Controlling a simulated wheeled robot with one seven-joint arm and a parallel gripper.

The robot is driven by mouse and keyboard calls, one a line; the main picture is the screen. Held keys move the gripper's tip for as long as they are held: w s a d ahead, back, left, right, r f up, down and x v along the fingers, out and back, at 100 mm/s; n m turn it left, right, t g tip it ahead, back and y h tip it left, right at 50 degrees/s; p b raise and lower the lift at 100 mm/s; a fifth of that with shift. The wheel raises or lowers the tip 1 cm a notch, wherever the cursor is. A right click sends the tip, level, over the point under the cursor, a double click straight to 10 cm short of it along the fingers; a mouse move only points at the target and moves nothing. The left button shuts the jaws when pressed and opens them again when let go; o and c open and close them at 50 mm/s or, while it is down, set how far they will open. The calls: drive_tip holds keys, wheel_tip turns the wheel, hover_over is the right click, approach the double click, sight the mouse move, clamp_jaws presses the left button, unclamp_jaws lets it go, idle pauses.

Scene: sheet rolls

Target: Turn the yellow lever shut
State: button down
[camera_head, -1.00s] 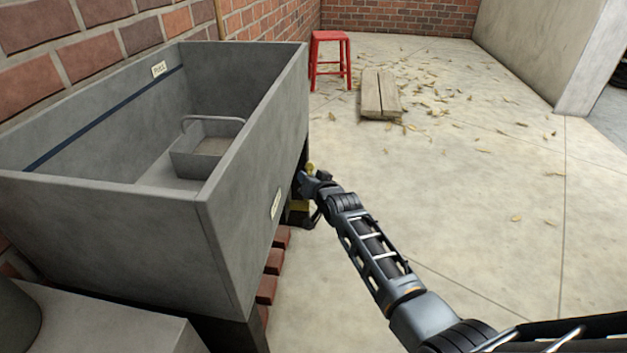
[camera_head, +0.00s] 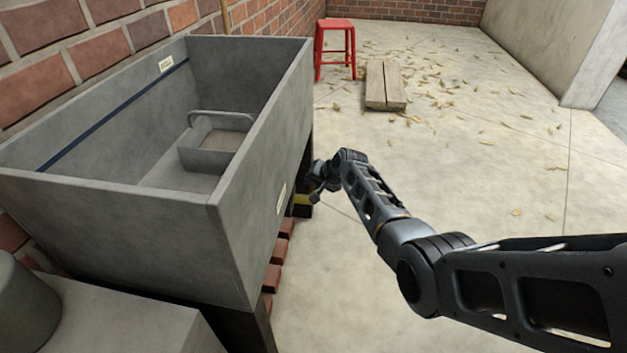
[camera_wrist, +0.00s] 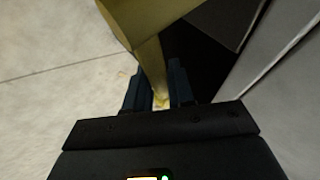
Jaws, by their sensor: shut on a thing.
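The yellow lever (camera_wrist: 140,20) fills the upper middle of the wrist view, and its narrow part runs down between the two dark fingers. My gripper (camera_wrist: 158,82) is shut on that narrow part. In the head view my arm reaches to the right side of the grey trough, low beside its far leg. There the fingers and the lever are hidden behind my wrist. A yellow patch (camera_head: 303,199) shows just below my wrist, and I cannot tell whether it belongs to the lever.
The grey trough (camera_head: 120,235) stands at left against the brick wall, with a small grey pan (camera_head: 212,143) inside. Red bricks (camera_head: 272,277) lie under its right edge. A red stool (camera_head: 336,46) and wooden boards (camera_head: 385,84) stand farther back. The floor to the right is open.

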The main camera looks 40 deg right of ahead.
drive_tip(key=shift+a+f, duration=0.1)
drive_tip(key=shift+f, duration=0.05)
idle(0.3)
drive_tip(key=c, duration=1.3)
unclamp_jaws()
drive_tip(key=shift+c, duration=0.2)
drive_tip(key=shift+s+r, duration=0.1)
drive_tip(key=shift+r, duration=0.15)
drive_tip(key=p+v, duration=0.4)
drive_tip(key=v, duration=0.3)
drive_tip(key=shift+s, duration=0.1)
